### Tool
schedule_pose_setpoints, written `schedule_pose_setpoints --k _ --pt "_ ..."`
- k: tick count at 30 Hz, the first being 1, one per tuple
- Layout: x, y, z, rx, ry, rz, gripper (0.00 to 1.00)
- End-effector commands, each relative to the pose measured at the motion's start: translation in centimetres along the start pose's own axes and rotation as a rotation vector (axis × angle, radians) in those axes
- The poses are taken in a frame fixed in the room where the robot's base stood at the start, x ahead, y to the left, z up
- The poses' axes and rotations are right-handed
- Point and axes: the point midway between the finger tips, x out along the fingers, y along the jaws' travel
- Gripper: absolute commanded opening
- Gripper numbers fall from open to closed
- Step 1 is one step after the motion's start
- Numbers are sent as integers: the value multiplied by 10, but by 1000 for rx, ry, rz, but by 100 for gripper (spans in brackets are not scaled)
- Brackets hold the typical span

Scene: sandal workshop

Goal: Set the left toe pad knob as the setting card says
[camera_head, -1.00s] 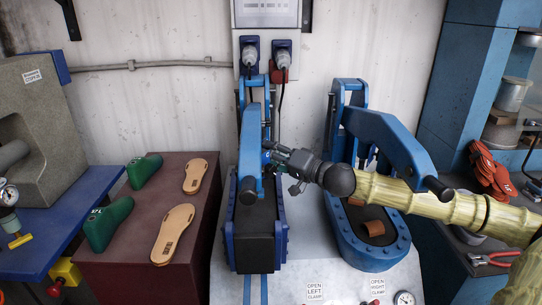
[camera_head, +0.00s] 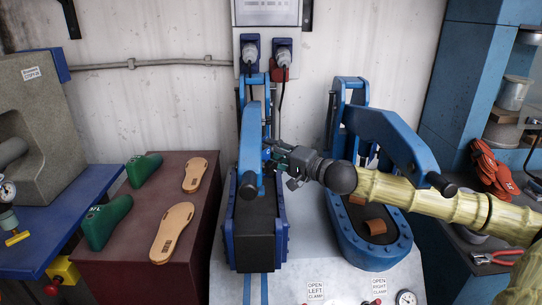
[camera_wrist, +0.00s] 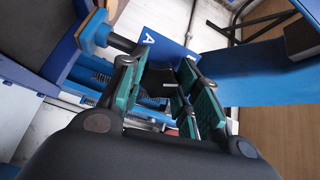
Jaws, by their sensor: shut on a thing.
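The left press (camera_head: 255,240) is blue with a dark pad and a raised blue arm. My gripper (camera_head: 268,155) reaches in from the right, beside the upper part of this press. In the wrist view its green-padded fingers (camera_wrist: 160,92) are apart, closed on a small dark knob (camera_wrist: 158,78) that is largely hidden between them. Behind the fingers is a blue plate (camera_wrist: 165,48) with a white letter A and part of another mark. Which mark the knob points to cannot be told. No setting card can be clearly identified; a panel (camera_head: 267,8) on the wall is cut off and unreadable.
The right press (camera_head: 372,245) holds a brown strap piece, and my arm crosses above it. Green lasts (camera_head: 107,222) and tan soles (camera_head: 172,232) lie on the dark red stand (camera_head: 130,268) at left. Red gloves (camera_head: 492,165) and pliers (camera_head: 495,257) are at right.

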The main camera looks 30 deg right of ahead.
Motion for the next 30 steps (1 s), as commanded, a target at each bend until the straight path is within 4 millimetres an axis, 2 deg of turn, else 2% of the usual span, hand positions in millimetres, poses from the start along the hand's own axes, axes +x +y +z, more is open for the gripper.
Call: schedule_pose_setpoints --k 6,15,30 --pt "0 3 0 179 1 2 8" --pt "0 2 0 354 2 1 8" --pt "0 2 0 432 2 2 8"
